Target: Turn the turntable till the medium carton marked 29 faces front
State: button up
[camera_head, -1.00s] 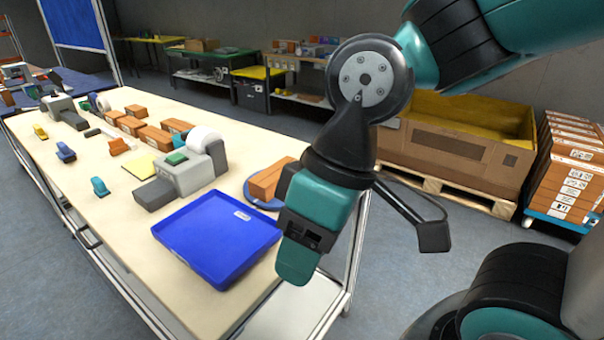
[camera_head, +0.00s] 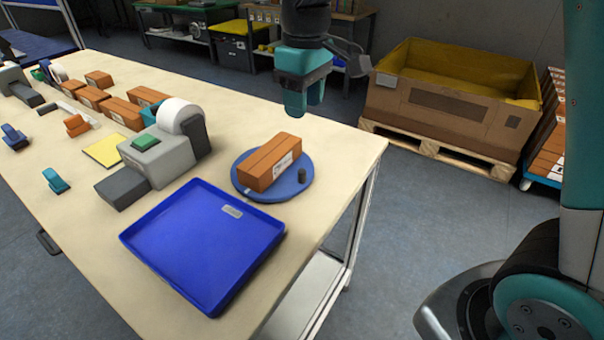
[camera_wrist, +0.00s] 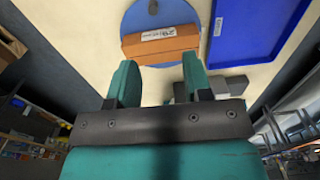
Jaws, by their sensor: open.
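The blue round turntable (camera_head: 290,192) sits on the table near its right edge, with a small dark knob (camera_head: 302,175) standing near its rim. In the wrist view the carton (camera_wrist: 160,48) and the turntable (camera_wrist: 180,14) show beyond the fingers, with the knob (camera_wrist: 153,7) at the top edge. My gripper (camera_head: 303,108) is open and empty, above and behind the turntable, apart from the carton.
A blue tray (camera_head: 205,245) lies in front of the turntable. A grey label printer (camera_head: 165,155) with a white roll stands to the left. Several brown cartons (camera_head: 125,113) line the table's back. A large box (camera_head: 450,110) on a pallet stands beyond the table.

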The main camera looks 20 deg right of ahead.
aim_at(302, 170)
jog(key=f, duration=0.6)
jog(key=w+f, duration=0.1)
jog(key=f, duration=1.1)
jog(key=shift+w+d, duration=0.15)
jog(key=shift+w, duration=0.1)
grip_shut()
